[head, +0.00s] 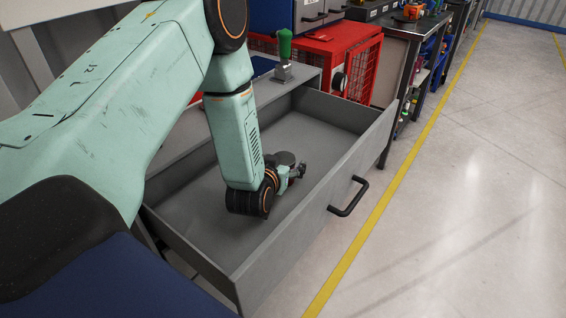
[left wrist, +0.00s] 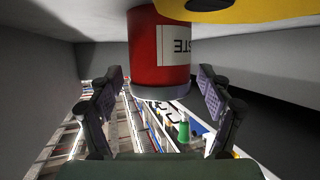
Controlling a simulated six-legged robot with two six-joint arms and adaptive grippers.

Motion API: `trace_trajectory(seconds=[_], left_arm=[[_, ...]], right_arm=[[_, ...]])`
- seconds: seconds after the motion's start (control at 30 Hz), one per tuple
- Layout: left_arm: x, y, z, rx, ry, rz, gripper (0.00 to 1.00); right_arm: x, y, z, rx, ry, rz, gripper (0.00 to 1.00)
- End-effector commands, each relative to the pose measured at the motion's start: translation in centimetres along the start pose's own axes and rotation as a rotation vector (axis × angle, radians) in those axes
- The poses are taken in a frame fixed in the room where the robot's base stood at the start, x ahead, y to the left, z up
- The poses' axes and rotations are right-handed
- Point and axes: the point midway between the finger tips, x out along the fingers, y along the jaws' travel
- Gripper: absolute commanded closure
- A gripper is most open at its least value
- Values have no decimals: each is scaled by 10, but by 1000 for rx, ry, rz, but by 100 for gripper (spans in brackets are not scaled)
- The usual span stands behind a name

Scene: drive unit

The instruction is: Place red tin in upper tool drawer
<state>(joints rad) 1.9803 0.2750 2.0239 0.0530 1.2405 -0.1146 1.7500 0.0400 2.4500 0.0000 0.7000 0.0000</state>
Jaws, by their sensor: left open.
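The red tin (left wrist: 160,50) shows at the top middle of the left wrist view. It has a white label with dark letters that appear upside down, and a grey rim at its lower end in the picture. In the head view I cannot clearly make out the tin. My left gripper (head: 297,172) is low inside the open grey drawer (head: 322,122) in the head view. Its two fingers are spread on either side of the tin, with visible gaps, and hold nothing. My right gripper is not in view.
A yellow thing (left wrist: 245,9) is at the tin's upper end in the left wrist view. The drawer front has a black handle (head: 348,197). A green-handled tool (head: 285,45) stands behind the drawer near a red mesh cabinet (head: 325,55). The floor at right is clear.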

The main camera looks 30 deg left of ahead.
Motion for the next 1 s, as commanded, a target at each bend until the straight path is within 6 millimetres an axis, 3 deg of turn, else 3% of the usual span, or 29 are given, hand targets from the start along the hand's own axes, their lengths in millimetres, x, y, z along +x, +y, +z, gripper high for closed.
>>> trace_trajectory(seconds=[0.17,0.7,1.0], left_arm=[[-2,0,-6,-1,1,0,22],[-101,0,-4,1,-3,1,22],[-122,0,-4,0,0,0,22]], right_arm=[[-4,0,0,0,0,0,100],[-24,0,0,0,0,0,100],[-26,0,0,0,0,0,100]])
